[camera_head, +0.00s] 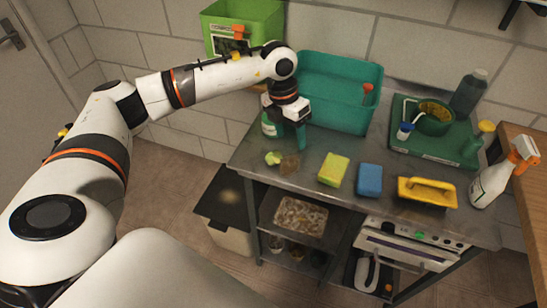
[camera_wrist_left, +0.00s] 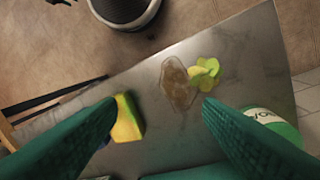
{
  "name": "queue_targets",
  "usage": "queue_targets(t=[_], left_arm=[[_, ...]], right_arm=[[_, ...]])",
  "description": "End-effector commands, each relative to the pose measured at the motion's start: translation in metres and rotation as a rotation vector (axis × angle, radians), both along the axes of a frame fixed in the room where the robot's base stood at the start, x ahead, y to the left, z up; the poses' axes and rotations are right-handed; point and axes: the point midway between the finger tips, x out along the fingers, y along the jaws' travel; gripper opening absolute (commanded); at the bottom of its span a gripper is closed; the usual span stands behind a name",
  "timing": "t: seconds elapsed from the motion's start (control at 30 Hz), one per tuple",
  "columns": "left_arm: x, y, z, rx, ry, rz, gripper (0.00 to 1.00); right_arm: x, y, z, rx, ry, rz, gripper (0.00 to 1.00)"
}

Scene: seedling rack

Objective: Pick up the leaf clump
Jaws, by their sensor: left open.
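The leaf clump (camera_head: 273,158) is small and bright yellow-green, lying near the left front edge of the metal table (camera_head: 320,150). A brown, translucent patch (camera_head: 290,164) lies right beside it. In the left wrist view the clump (camera_wrist_left: 206,72) touches or borders the brown patch (camera_wrist_left: 178,84), beyond the right fingertip. My left gripper (camera_head: 292,138) points down above the table, behind the clump and apart from it. Its green fingers (camera_wrist_left: 159,106) are spread with nothing between them. My right gripper is not in view.
A green-white bottle (camera_head: 269,126) stands close by my left gripper. Right of the clump lie a yellow-green sponge (camera_head: 333,169), a blue sponge (camera_head: 369,180) and a yellow-handled tool (camera_head: 427,190). A teal bin (camera_head: 335,98) stands behind; a green tray (camera_head: 440,150) and spray bottle (camera_head: 492,184) are right.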

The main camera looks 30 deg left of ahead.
Motion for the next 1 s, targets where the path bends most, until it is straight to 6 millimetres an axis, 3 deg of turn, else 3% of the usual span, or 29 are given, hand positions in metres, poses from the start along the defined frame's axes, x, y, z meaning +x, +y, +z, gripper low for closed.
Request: queue_targets(t=[0.03,0.1,0.2,0.5,0.77,1.0], left_arm=[[0.001,0.022,0.006,0.071,0.012,0.029,0.61],[0.000,0.042,0.011,0.136,0.029,0.056,0.61],[-0.001,0.054,0.009,0.178,0.044,0.072,0.61],[-0.002,0.053,-0.039,0.180,0.046,0.070,0.61],[-0.002,0.052,-0.060,0.177,0.045,0.068,0.61],[-0.004,0.049,-0.095,0.176,0.045,0.070,0.61]], right_arm=[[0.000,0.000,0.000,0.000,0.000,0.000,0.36],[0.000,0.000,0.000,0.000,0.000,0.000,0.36],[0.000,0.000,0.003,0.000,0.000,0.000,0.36],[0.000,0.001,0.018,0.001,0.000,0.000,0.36],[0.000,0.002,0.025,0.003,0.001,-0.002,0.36],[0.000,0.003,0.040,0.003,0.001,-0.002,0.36]])
